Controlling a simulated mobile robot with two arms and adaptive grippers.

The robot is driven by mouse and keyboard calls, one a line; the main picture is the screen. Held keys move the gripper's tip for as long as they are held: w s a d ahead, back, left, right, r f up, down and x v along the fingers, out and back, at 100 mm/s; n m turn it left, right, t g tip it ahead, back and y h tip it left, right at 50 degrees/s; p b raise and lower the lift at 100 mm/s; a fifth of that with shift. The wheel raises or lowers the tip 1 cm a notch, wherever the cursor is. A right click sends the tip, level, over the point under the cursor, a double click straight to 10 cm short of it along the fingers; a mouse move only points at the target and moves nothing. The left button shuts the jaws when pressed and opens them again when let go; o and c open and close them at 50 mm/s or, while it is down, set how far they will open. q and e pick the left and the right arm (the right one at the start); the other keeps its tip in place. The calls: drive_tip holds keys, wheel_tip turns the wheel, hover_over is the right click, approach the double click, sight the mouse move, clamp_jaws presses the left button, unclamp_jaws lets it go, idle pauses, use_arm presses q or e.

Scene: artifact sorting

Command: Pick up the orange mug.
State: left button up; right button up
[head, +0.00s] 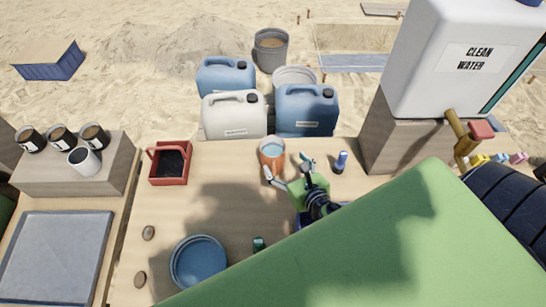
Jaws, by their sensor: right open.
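The orange mug (272,161) stands upright on the wooden table near its back edge, in the middle of the head view. Its inside looks light blue; I cannot tell what is in it. My right gripper (287,168) is open just in front and to the right of the mug. Its left finger overlaps the mug's lower front in the picture, and its other finger is to the mug's right. I cannot tell whether the left finger touches the mug. My left gripper is not in view.
A small blue bottle (341,161) stands right of my gripper. A red tray (170,164) is to the left, and a blue bowl (199,262) is near the front. Jerrycans (234,116) stand behind the table. The white water tank (440,65) stands at the right.

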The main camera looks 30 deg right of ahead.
sight(279, 156)
drive_tip(key=x, duration=0.4)
drive_tip(key=shift+w+a, duration=0.1)
drive_tip(key=shift+w, duration=0.25)
drive_tip(key=x, duration=0.4)
drive_tip(key=shift+a+p, duration=0.15)
drive_tip(key=shift+p, duration=0.15)
drive_tip(key=shift+s+r, duration=0.1)
drive_tip(key=shift+c, duration=1.4)
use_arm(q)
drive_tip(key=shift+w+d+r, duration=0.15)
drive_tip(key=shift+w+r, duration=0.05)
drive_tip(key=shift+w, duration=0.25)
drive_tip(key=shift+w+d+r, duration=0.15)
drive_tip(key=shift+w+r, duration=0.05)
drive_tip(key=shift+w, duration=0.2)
use_arm(e)
drive_tip(key=c, duration=0.9)
